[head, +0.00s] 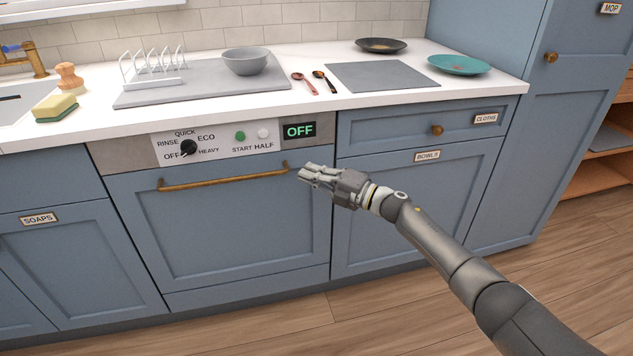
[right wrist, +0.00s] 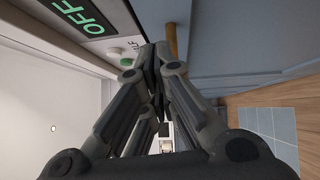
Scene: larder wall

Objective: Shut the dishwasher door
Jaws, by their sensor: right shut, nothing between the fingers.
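The dishwasher door (head: 235,225) is a blue panel with a brass bar handle (head: 220,179). It stands upright under the control panel (head: 215,143) and looks flush with the cabinets; no gap shows around it. My right gripper (head: 303,174) is shut and empty, in front of the door's upper right corner, just right of the handle's right end. I cannot tell whether it touches the door. In the right wrist view my fingers (right wrist: 155,60) are together, beside the handle (right wrist: 172,40) and the blue door (right wrist: 225,40). My left gripper is not in view.
The white counter (head: 315,105) above holds a grey bowl (head: 246,63), a rack (head: 152,70), two spoons, a black plate (head: 380,45) and a teal plate (head: 459,64). A drawer (head: 400,133) and cupboard adjoin on the right. The wooden floor (head: 380,315) in front is clear.

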